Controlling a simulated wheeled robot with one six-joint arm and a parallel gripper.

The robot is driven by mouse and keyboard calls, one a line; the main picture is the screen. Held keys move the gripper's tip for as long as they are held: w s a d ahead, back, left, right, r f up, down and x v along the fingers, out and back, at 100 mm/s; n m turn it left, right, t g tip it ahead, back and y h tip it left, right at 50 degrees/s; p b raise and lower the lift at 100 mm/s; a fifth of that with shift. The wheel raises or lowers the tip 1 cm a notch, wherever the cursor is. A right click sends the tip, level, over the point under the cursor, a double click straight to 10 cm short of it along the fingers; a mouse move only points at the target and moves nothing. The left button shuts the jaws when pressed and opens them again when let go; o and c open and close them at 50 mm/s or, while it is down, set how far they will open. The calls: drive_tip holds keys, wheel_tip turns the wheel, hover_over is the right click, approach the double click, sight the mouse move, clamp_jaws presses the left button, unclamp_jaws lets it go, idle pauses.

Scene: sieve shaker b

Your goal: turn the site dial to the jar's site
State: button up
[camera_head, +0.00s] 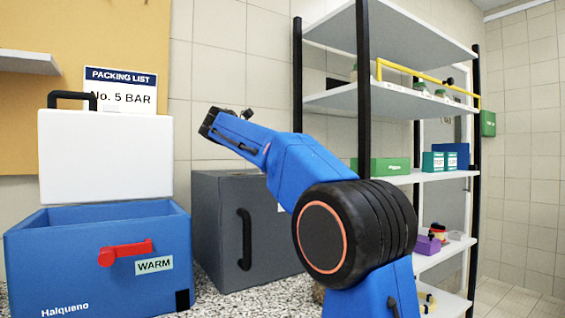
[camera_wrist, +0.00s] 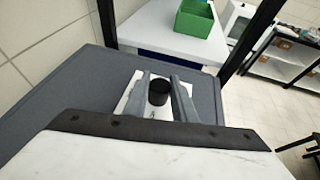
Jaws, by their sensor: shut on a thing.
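In the wrist view, the two grey fingers of my gripper (camera_wrist: 156,80) stand on either side of a black round knob (camera_wrist: 159,93), which looks like the site dial. My gripper is shut on it. The knob sits over a white plate (camera_wrist: 124,104) on a dark grey top. Any marks on the plate are too small or hidden to read, so the dial's setting cannot be told. In the head view, a few small jars (camera_head: 420,88) stand on an upper shelf; which one is the task's jar is unclear.
A blue box (camera_head: 90,255) with a raised white lid, a red lever and a "WARM" label stands left of a grey cabinet (camera_head: 222,235). A sign (camera_head: 120,90) reads "PACKING LIST No. 5 BAR". A shelf rack (camera_head: 345,100) with a yellow rail stands at right.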

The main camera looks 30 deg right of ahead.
drive_tip(key=m+g, duration=0.5)
drive_tip(key=shift+g, duration=0.4)
drive_tip(key=shift+m+g, duration=0.3)
drive_tip(key=shift+g, duration=0.1)
drive_tip(key=o, duration=1)
drive_tip(key=shift+o, duration=0.2)
drive_tip(key=shift+t, duration=0.4)
